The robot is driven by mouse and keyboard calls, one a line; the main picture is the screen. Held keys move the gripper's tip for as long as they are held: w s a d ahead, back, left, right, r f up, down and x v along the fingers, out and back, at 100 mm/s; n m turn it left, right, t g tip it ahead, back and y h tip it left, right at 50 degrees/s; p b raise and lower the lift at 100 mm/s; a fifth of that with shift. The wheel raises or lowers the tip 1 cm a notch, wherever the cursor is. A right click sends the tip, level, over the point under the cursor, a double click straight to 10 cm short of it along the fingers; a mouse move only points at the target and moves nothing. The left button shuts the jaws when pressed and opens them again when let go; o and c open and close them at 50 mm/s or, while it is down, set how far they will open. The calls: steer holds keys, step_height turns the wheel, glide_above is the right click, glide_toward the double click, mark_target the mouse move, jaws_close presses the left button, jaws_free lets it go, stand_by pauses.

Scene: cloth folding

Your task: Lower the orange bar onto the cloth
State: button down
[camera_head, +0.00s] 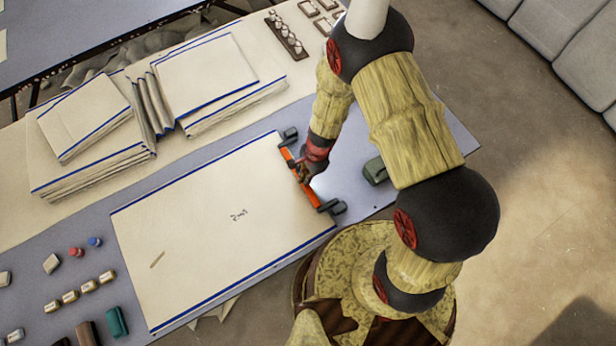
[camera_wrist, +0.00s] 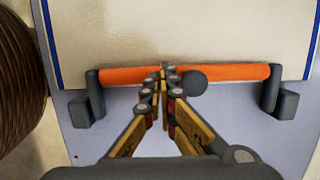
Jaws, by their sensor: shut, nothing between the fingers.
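The orange bar (camera_head: 301,180) spans between two dark grey end pieces along the right short edge of the cloth. The flat cream cloth (camera_head: 200,220) has blue-striped long sides and lies on the grey table. In the wrist view the bar (camera_wrist: 225,73) runs level across the cloth's near edge (camera_wrist: 150,30), with a dark round knob (camera_wrist: 194,83) right of centre. My gripper (camera_wrist: 165,70) is shut with its fingertips at the middle of the bar and nothing between them. In the head view my gripper (camera_head: 306,172) partly hides the bar. I cannot tell whether the bar touches the cloth.
Stacks of folded cloth (camera_head: 90,165) lie at the back left. A rack of small knobs (camera_head: 287,37) stands at the back. Small blocks, a teal block (camera_head: 117,321) and pegs lie at the front left. A grey-green block (camera_head: 375,170) sits right of the bar.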

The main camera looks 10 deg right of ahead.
steer(key=shift+s+a+f, duration=0.1)
steer(key=shift+a+f, duration=0.15)
stand_by(0.7)
steer(key=p+v, duration=0.2)
steer(key=v, duration=0.1)
steer(key=p+v, duration=0.1)
steer(key=shift+a+r+p, duration=0.3)
steer(key=shift+r+p, duration=0.05)
steer(key=shift+r, duration=0.15)
steer(key=s+a+r+p, duration=0.1)
steer(key=s+a+r, duration=0.1)
steer(key=a+r, duration=0.3)
steer(key=shift+s+r, duration=0.15)
steer(key=shift+r, duration=0.85)
steer(key=shift+a, duration=0.1)
